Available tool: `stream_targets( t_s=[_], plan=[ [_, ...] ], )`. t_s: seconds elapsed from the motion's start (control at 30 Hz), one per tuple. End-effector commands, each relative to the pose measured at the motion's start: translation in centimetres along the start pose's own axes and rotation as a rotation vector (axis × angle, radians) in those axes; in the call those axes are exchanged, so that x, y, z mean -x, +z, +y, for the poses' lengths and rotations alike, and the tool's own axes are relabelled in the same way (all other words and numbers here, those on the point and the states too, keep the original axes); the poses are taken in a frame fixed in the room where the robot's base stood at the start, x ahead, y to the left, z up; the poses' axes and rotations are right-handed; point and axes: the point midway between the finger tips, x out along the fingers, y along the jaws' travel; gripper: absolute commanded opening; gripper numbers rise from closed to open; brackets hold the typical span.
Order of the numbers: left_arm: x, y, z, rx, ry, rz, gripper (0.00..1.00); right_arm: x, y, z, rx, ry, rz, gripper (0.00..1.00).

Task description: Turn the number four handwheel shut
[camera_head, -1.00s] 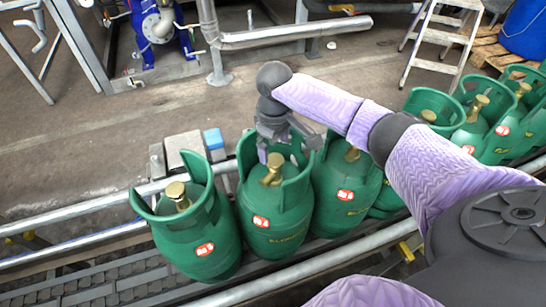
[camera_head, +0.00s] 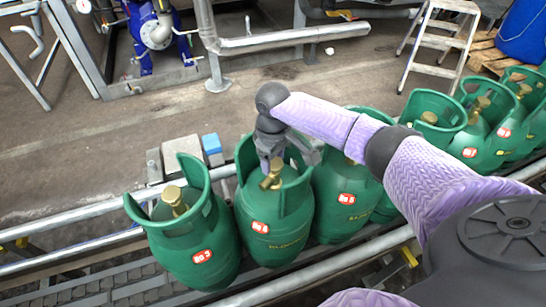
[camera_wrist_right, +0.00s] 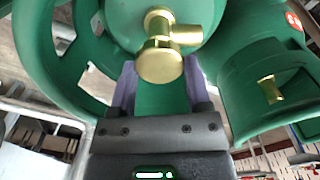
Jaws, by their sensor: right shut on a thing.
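The brass handwheel (camera_head: 272,176) tops the valve of the second green cylinder (camera_head: 275,240) from the left. Its red tag (camera_head: 260,227) is too small to read surely; the tag to its left seems to say No 3. My right gripper (camera_head: 270,172) reaches down inside the cylinder's collar and is shut on this handwheel. In the right wrist view the brass handwheel (camera_wrist_right: 160,62) sits between the two pale fingers of the gripper (camera_wrist_right: 160,88), with the green collar around. My left gripper is not in view.
The leftmost cylinder (camera_head: 195,240) stands close on the left, another (camera_head: 345,205) close on the right. More cylinders (camera_head: 490,130) line the conveyor to the right. A guide rail (camera_head: 80,235) runs along it. A blue-topped block (camera_head: 212,143) sits behind the rail.

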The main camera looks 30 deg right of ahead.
Motion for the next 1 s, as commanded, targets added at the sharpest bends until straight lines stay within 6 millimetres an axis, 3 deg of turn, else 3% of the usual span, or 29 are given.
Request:
stream_targets(
  t_s=[0.37, 0.7, 1.0],
  plan=[
    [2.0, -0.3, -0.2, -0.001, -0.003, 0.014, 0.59, 0.5, 0.0, 0.0, -0.105, -0.002, 0.000, 0.04],
    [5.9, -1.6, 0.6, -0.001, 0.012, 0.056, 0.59, 0.6, 0.0, 0.0, -0.402, -0.004, -0.001, 0.04],
    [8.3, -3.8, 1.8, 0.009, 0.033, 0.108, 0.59, 0.3, 0.1, 0.1, -0.688, -0.003, -0.002, 0.04]
  ],
)
